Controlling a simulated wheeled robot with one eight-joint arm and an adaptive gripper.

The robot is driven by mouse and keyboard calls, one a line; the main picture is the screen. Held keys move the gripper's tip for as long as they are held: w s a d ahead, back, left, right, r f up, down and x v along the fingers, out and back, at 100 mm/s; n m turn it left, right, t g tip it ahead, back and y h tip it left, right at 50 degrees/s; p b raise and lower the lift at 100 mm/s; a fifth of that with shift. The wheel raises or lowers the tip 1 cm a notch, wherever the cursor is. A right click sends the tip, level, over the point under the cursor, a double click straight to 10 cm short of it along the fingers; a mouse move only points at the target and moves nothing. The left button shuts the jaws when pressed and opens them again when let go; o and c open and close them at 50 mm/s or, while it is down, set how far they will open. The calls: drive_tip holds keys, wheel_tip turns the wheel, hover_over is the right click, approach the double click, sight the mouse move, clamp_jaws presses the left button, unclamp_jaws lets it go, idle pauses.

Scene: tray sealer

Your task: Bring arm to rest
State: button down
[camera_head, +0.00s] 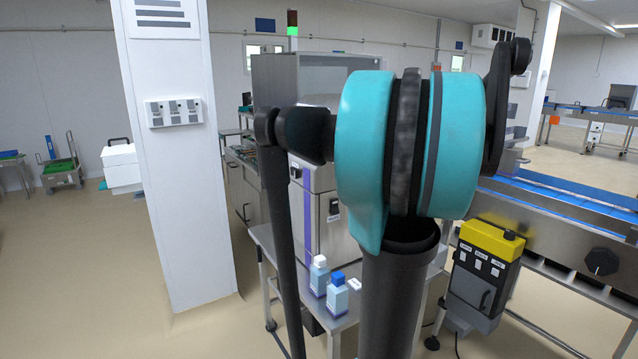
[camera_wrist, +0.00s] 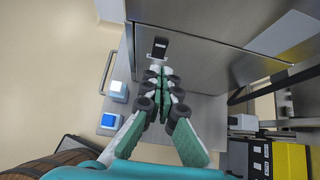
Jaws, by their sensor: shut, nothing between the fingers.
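My gripper (camera_wrist: 163,77) shows in the wrist view with its green-and-white fingers together, shut and empty. It points toward a steel machine (camera_wrist: 210,55) and hangs over a steel side table (camera_wrist: 200,108). In the head view my arm, teal and dark grey, fills the middle and stands raised in front of the steel machine (camera_head: 318,225). My gripper does not show in the head view.
Two bottles with a white cap (camera_head: 319,275) and a blue cap (camera_head: 337,297) stand on the side table (camera_head: 343,322). A yellow-topped control box (camera_head: 485,270) and a blue-belted conveyor (camera_head: 570,200) stand right. A white pillar (camera_head: 178,190) stands left, with open floor beyond.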

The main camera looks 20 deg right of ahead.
drive_tip(key=s+a+f+n+g, duration=0.2)
drive_tip(key=s+a+f+n, duration=0.2)
drive_tip(key=a+f+n, duration=0.35)
drive_tip(key=s+a+f+n+g, duration=0.1)
drive_tip(key=s+a+f+n, duration=0.45)
drive_tip(key=f+n, duration=0.25)
drive_tip(key=s+a+f+n+g+h, duration=0.1)
drive_tip(key=s+a+f+n, duration=0.2)
drive_tip(key=s+f+n, duration=0.4)
drive_tip(key=s+a+f+n+g+h, duration=0.1)
drive_tip(key=s+a+f+n, duration=0.2)
drive_tip(key=s+f+n, duration=0.3)
drive_tip(key=s+n, duration=0.2)
drive_tip(key=n, duration=0.2)
drive_tip(key=shift+a+f+h, duration=0.3)
drive_tip(key=shift+f, duration=0.05)
drive_tip(key=shift+n, duration=0.25)
